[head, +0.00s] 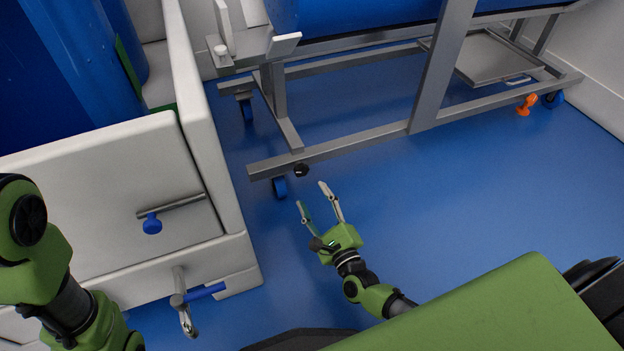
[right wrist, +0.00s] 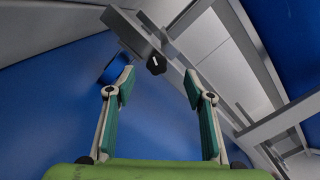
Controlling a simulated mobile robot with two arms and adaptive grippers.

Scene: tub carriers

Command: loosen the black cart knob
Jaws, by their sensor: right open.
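The black cart knob (head: 302,170) sits on the lower rail of the grey metal cart, near the rail's left end and above a blue caster. It also shows in the right wrist view (right wrist: 157,65), with a white mark on its face, beyond and between my fingertips. My right gripper (head: 312,195) is open and empty, a little below the knob in the head view and apart from it. Its fingers also show in the right wrist view (right wrist: 158,82).
The cart frame (head: 350,146) carries a blue tub (head: 370,14). An orange knob (head: 526,105) is at its right end by another caster. A white housing (head: 90,215) with a blue knob (head: 152,223) and a blue handle (head: 205,291) stands left. Blue floor (head: 480,180) is clear on the right.

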